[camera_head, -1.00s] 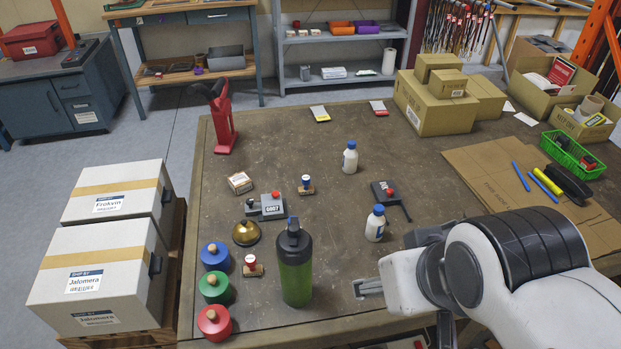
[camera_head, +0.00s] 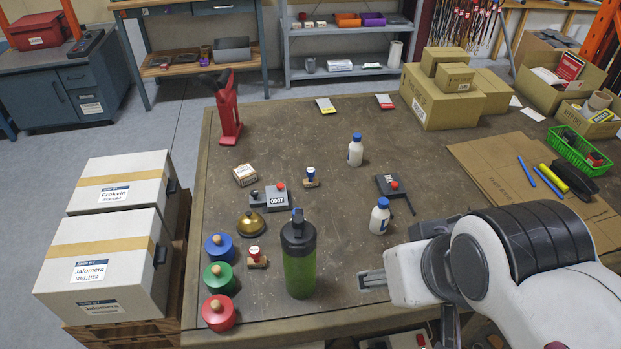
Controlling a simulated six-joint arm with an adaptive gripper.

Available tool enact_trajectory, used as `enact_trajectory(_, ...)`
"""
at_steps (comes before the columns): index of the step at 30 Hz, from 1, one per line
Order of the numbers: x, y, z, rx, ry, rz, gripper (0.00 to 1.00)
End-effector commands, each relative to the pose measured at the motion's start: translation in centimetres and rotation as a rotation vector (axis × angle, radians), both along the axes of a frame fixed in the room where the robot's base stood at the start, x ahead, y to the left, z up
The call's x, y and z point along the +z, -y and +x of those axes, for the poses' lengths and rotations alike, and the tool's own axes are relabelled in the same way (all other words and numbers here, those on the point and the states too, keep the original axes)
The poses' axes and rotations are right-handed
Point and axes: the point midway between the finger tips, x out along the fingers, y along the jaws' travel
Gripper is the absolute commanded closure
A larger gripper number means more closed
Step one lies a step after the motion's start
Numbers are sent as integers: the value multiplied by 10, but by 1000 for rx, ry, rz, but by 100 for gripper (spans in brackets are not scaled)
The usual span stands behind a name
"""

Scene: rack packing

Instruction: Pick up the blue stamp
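The blue stamp (camera_head: 311,177) stands upright on the table, right of a grey number stamper (camera_head: 270,199). It has a dark blue knob and a small wooden base. My gripper (camera_head: 371,280) is at the table's front, right of the green bottle and well in front of the stamp, apart from it. Its grey fingers point left. They are small here, and I cannot tell whether they are open or shut. Nothing shows held in them. A red-topped stamp (camera_head: 256,257) stands nearer the front left.
A brass bell (camera_head: 251,224) and coloured pots (camera_head: 219,277) are at left.

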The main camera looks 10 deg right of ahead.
Motion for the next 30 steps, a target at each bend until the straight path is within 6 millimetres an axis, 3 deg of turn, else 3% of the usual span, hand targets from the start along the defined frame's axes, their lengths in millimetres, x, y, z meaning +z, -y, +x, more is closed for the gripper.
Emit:
enact_trajectory(17,1,1,9,-1,9,-3,61)
enact_trajectory(23,3,4,38,-2,37,-12,61)
enact_trajectory(30,3,8,91,0,94,-31,61)
